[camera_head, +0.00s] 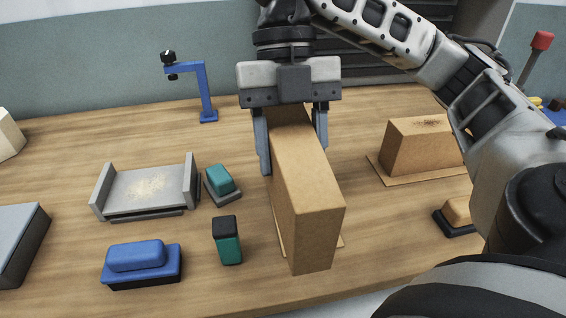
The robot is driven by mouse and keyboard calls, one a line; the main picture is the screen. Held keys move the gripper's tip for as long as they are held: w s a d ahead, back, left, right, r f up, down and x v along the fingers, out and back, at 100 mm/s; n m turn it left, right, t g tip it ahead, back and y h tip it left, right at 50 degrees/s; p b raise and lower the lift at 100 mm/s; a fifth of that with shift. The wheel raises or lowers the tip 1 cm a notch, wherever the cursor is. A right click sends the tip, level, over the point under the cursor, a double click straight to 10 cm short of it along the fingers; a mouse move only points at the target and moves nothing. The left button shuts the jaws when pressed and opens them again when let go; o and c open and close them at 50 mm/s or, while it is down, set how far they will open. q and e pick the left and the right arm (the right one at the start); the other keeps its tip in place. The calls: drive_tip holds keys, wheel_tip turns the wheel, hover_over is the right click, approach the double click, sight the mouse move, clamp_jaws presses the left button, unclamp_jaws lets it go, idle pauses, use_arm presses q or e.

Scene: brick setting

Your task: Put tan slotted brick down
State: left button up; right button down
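A long tan brick (310,177) stands in the middle of the table, its near end toward me. No slot shows on its visible faces. My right gripper (291,145), on the arm from the right, points down over its far part. Its fingers lie along both sides of the brick and look shut on it. A thin tan mat (341,243) shows at the brick's lower edges. Whether the brick touches the mat or hangs just above it, I cannot tell. A second tan brick (415,150), with a dark speckled top, sits on another tan mat (376,170) at right. My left gripper is out of view.
Left of the held brick are a green block with a black top (228,243), a teal block on a grey base (219,181), a grey tray (146,193) and a blue block (140,258). A blue stand (206,90) is behind. A small tan block (457,211) lies right.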

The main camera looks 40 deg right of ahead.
drive_tip(key=w+d+f, duration=0.2)
drive_tip(key=w+d, duration=0.2)
drive_tip(key=d, duration=0.1)
drive_tip(key=shift+w+d+f, duration=0.1)
drive_tip(key=shift+w+f, duration=0.05)
drive_tip(key=shift+f, duration=0.25)
drive_tip(key=w+d+f, duration=0.1)
drive_tip(key=f, duration=0.2)
drive_tip(key=w+d+f+b, duration=0.1)
drive_tip(key=w+d+f, duration=0.1)
drive_tip(key=f, duration=0.1)
drive_tip(key=w+d+f+b, duration=0.1)
drive_tip(key=f, duration=0.2)
drive_tip(key=shift+w+d+f, duration=0.1)
drive_tip(key=shift+w+d, duration=0.05)
drive_tip(key=shift+d, duration=0.05)
drive_tip(key=shift+f, duration=0.2)
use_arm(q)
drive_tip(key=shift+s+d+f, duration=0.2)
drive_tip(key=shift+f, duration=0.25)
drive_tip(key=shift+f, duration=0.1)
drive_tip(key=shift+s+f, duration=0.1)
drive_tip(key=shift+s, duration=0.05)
use_arm(e)
drive_tip(key=c, duration=0.6)
unclamp_jaws()
drive_tip(key=shift+f, duration=0.15)
